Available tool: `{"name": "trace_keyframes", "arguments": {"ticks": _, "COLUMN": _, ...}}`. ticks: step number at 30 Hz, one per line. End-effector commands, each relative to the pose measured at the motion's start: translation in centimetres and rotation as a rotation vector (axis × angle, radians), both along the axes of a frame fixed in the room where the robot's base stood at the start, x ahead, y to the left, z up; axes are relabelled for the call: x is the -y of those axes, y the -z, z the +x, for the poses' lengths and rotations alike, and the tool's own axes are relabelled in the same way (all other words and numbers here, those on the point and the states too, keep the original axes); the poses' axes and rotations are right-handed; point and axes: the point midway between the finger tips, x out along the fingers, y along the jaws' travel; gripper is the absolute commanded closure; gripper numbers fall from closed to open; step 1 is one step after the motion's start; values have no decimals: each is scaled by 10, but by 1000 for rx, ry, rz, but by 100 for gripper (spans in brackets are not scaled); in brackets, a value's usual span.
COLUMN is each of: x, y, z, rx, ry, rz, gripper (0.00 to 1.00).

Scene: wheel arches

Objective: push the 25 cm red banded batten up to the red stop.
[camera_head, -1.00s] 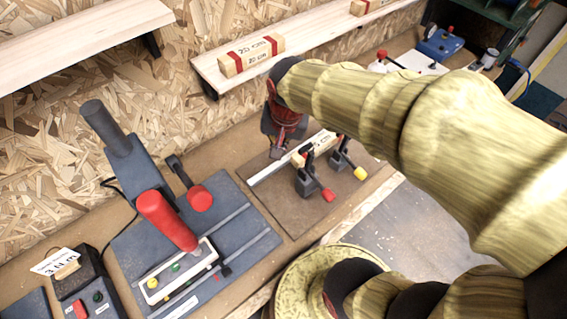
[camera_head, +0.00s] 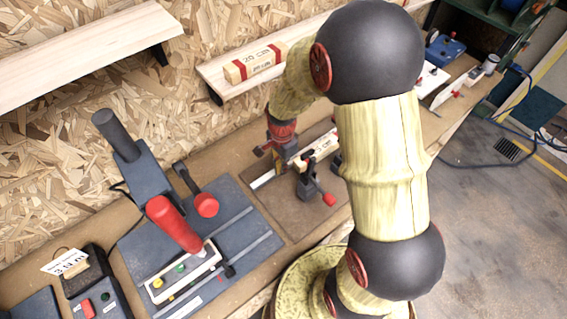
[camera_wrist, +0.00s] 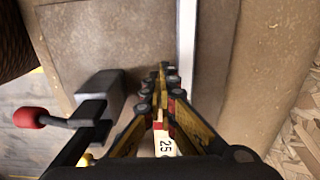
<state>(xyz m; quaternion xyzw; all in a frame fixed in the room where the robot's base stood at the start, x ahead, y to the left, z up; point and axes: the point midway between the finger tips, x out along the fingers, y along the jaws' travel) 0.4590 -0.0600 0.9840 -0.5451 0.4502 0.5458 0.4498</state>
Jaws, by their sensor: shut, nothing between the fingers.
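A pale batten with a red band (camera_head: 322,144) lies on the brown board between the toggle clamps, partly hidden by my arm in the head view. In the wrist view its "25" label (camera_wrist: 166,147) shows between my finger links, with red just ahead of it. My gripper (camera_head: 281,170) is at the batten's left end, low over the board. In the wrist view my fingertips (camera_wrist: 163,70) are together and empty. I cannot tell whether they touch the batten. I cannot make out the red stop for certain in either view.
A toggle clamp (camera_head: 309,187) with a red handle stands close in front of my gripper; another is mostly behind my arm. A metal strip (camera_head: 262,181) runs along the board. A "20 cm" red-banded batten (camera_head: 255,63) lies on the shelf. A grey machine (camera_head: 200,260) stands left.

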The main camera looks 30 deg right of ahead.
Motion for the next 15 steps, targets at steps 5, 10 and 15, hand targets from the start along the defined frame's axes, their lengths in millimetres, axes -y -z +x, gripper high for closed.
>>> {"name": "trace_keyframes", "arguments": {"ticks": 5, "x": 0, "y": 38, "z": -1, "rx": -3, "ry": -1, "rz": 0, "gripper": 100}}
{"name": "trace_keyframes", "arguments": {"ticks": 10, "x": 12, "y": 55, "z": 3, "rx": 2, "ry": 4, "rz": -1, "gripper": 100}}
{"name": "trace_keyframes", "arguments": {"ticks": 15, "x": 31, "y": 54, "z": 6, "rx": 1, "ry": 1, "rz": -1, "gripper": 100}}
